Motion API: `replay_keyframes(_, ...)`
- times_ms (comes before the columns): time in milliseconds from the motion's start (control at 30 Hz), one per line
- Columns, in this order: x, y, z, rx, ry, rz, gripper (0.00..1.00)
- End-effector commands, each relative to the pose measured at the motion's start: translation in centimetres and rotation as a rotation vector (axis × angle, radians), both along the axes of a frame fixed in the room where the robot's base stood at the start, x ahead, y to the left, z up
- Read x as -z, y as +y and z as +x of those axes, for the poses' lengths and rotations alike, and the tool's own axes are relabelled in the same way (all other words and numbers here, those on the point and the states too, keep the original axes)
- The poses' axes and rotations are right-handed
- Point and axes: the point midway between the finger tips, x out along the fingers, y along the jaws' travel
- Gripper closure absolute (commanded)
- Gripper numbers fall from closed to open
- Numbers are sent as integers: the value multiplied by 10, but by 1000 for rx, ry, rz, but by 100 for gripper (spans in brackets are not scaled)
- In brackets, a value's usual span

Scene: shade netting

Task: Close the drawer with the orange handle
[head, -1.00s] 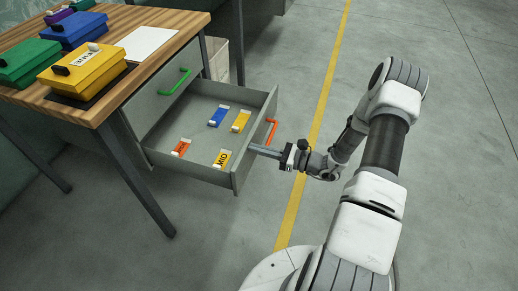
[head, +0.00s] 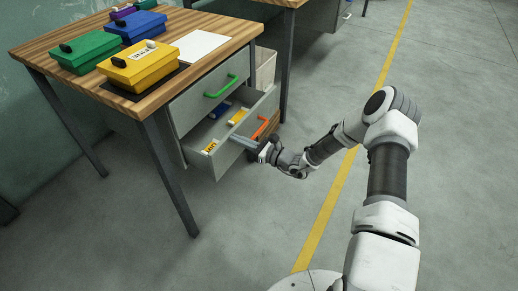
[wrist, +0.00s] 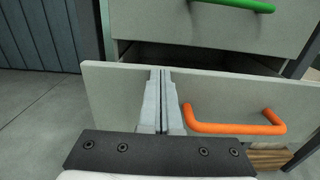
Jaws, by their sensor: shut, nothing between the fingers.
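The grey drawer (head: 217,163) with the orange handle (head: 261,128) is partly open below a shut drawer with a green handle (head: 220,87). In the wrist view the drawer front (wrist: 235,95) fills the middle, with the orange handle (wrist: 235,127) to the right of my fingers. My gripper (head: 241,138) is shut and empty. Its fingertips (wrist: 160,72) are at the drawer front, left of the handle, and seem to touch it. Small labelled pieces, one blue (head: 220,109), lie inside the drawer.
The wooden desk top (head: 228,30) carries a yellow box (head: 145,66), a green box (head: 86,52), a blue box (head: 136,28) and a white sheet (head: 200,46). A pale bin (head: 265,65) stands behind the drawers. The floor to the right is clear.

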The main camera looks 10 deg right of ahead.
Motion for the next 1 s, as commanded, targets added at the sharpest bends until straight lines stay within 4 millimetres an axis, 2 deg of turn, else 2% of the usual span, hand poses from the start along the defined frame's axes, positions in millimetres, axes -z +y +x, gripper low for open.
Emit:
replay_keyframes(33, 1, 12, 7, -3, -1, 2, 100)
replay_keyframes(133, 1, 29, 20, -2, -1, 2, 100)
replay_keyframes(400, 1, 60, 43, -1, -1, 0, 100)
replay_keyframes(633, 0, 69, 51, 1, 1, 1, 100)
replay_keyframes(1000, 0, 70, 51, 1, 0, 0, 100)
